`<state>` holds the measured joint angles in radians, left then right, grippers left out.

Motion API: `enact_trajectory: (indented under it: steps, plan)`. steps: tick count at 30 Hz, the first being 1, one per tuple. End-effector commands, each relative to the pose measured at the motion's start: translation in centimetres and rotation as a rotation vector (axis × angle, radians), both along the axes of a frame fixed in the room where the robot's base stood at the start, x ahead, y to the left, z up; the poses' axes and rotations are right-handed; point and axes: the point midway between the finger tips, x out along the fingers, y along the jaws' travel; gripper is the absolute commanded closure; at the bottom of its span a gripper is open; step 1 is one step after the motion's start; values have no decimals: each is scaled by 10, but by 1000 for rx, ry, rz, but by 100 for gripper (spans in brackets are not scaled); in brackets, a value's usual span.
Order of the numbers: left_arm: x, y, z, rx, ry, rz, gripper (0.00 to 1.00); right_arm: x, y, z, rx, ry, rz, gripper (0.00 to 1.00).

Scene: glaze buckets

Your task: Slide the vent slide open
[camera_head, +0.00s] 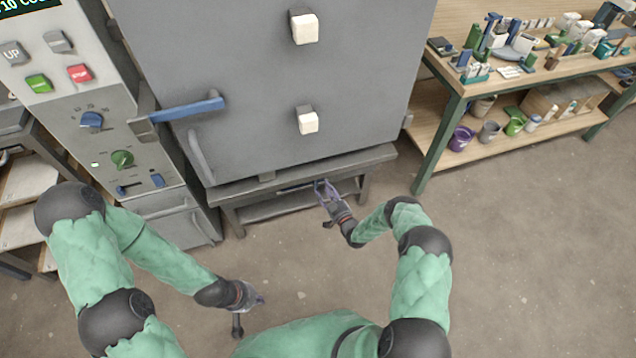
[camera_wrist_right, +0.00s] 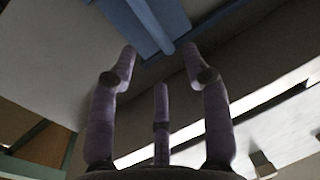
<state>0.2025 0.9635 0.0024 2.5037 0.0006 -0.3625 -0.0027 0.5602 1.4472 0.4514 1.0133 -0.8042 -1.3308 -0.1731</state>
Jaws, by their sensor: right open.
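A grey kiln (camera_head: 260,85) stands on a low stand, and a blue slide (camera_head: 290,188) shows as a thin strip under its bottom edge. I take this for the vent slide. My right gripper (camera_head: 322,184) is open at the right end of that strip. In the right wrist view the blue slide (camera_wrist_right: 125,20) carries a raised bar whose near end lies between the tips of my spread fingers (camera_wrist_right: 160,50); I cannot tell whether they touch it. My left gripper (camera_head: 260,299) hangs low over the floor, away from the kiln; its opening is too small to tell.
The kiln door has a blue handle (camera_head: 187,110). A control panel (camera_head: 100,115) with buttons and knobs stands at the left. A wooden shelf table (camera_head: 440,105) with tools above and buckets below stands at the right. The kiln stand's legs (camera_head: 235,220) flank my right gripper. The floor in front is clear.

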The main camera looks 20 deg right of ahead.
Motion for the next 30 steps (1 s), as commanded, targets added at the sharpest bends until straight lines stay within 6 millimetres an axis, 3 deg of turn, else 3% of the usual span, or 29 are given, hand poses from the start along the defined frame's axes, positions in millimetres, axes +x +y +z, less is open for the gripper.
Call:
enact_trajectory:
  steps: [3,9,22,23,28,30]
  plan:
    - [0,0,-11,0,0,0,100,21,6,-2,-1,-2,2,51]
    - [0,0,-19,0,0,0,100,45,11,-1,-1,-1,1,51]
    - [0,0,-21,0,0,0,100,55,13,0,1,1,-1,51]
    - [0,0,-21,0,0,0,100,55,13,0,1,1,-1,54]
    - [0,0,-21,0,0,0,100,55,13,0,1,1,0,100]
    - [0,0,-21,0,0,0,100,55,13,0,1,1,0,100]
